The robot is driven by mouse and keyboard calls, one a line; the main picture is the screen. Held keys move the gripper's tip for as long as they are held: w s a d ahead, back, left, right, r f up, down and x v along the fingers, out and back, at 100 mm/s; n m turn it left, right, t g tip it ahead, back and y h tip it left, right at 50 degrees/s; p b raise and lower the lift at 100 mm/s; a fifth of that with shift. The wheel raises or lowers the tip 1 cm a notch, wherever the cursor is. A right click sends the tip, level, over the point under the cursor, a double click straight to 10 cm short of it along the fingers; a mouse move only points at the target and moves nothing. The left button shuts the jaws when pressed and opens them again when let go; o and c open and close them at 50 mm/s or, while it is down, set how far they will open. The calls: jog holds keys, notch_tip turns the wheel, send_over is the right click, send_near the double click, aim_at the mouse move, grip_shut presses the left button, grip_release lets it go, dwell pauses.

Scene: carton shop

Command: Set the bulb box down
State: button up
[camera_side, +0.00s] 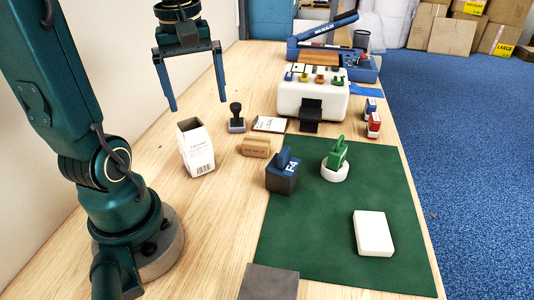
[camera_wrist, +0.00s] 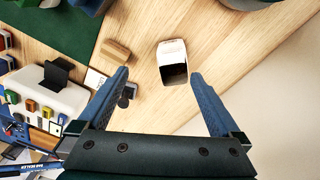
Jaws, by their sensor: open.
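The bulb box (camera_side: 195,148) is a small white carton with print and a barcode low on its side. It stands on the wooden table to the left of the green mat, and its top looks open. In the wrist view the box (camera_wrist: 172,52) lies ahead of and between my two fingers, apart from both. My gripper (camera_side: 194,103) is open and empty, raised above the table behind the box. In the wrist view my gripper (camera_wrist: 158,75) shows its two blue fingers spread wide.
A black stamp (camera_side: 236,120) and a wooden block (camera_side: 256,147) stand right of the box. The green mat (camera_side: 310,230) holds a dark blue block (camera_side: 283,175), a green stamp (camera_side: 336,158) and a white block (camera_side: 373,233). Bare table lies in front of the box.

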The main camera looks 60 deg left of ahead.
jog(key=s+d+f+m+t, duration=0.2)
jog(key=d+m+t, duration=0.2)
jog(key=d+m, duration=1)
jog(key=shift+s+d+m+t+h, duration=0.2)
jog(key=shift+m+t+h, duration=0.1)
jog(key=shift+t, duration=0.1)
